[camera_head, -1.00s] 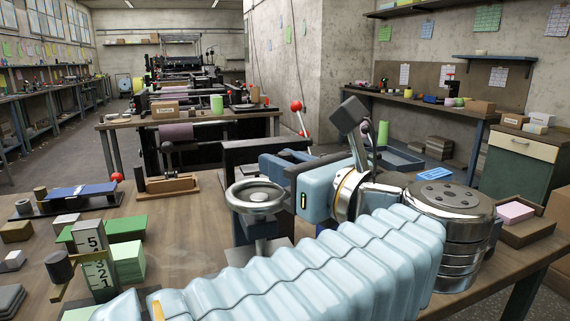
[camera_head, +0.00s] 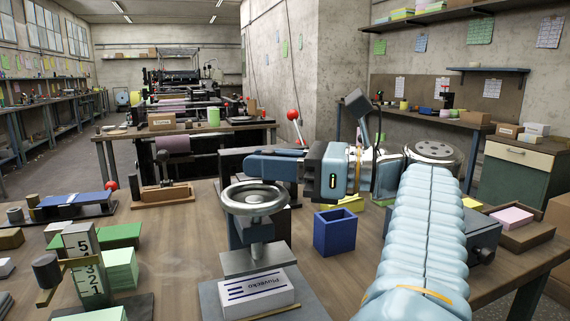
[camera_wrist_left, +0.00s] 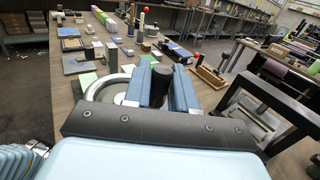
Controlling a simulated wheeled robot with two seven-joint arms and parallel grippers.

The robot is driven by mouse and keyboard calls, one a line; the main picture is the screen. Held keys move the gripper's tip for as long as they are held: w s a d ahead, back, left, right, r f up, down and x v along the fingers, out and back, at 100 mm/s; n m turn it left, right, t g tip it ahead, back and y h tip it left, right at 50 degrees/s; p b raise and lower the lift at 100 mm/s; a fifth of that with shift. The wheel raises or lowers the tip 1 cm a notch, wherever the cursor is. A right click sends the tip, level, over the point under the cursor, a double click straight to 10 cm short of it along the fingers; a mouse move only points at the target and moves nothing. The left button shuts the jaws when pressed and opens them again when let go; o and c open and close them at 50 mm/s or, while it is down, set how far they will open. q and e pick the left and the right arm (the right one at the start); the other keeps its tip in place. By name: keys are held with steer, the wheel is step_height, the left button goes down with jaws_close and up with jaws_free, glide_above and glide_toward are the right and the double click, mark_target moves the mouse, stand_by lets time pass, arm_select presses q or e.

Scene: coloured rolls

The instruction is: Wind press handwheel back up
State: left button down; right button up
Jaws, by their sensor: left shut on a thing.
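The press handwheel (camera_head: 256,198) is a grey metal ring with a central hub on the small bench press (camera_head: 257,258). My left gripper (camera_head: 258,164) is behind the wheel's far rim, its blue fingers pointing left. In the left wrist view, the fingers (camera_wrist_left: 160,82) are closed around the black handle knob (camera_wrist_left: 162,72), beside the wheel ring (camera_wrist_left: 101,88). The knob is hidden by the fingers in the head view. A white labelled block (camera_head: 258,291) lies on the press base below the wheel. My right gripper is not in view.
A blue open bin (camera_head: 334,234) stands right of the press. A numbered grey block (camera_head: 84,262) and green paper stacks (camera_head: 120,268) are at left. A wooden tray with a pink block (camera_head: 512,218) is at far right. Bare tabletop lies left of the press.

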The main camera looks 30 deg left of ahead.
arm_select(q)
steer(key=shift+a+n+g+h, duration=0.25)
steer(key=shift+n+g+h, duration=0.2)
steer(key=shift+n+g, duration=0.5)
steer(key=shift+a+n+g+h, duration=0.25)
steer(key=shift+n+g+h, duration=0.25)
steer(key=shift+g, duration=0.75)
steer(key=shift+s, duration=0.1)
steer(key=c, duration=1.1)
jaws_free()
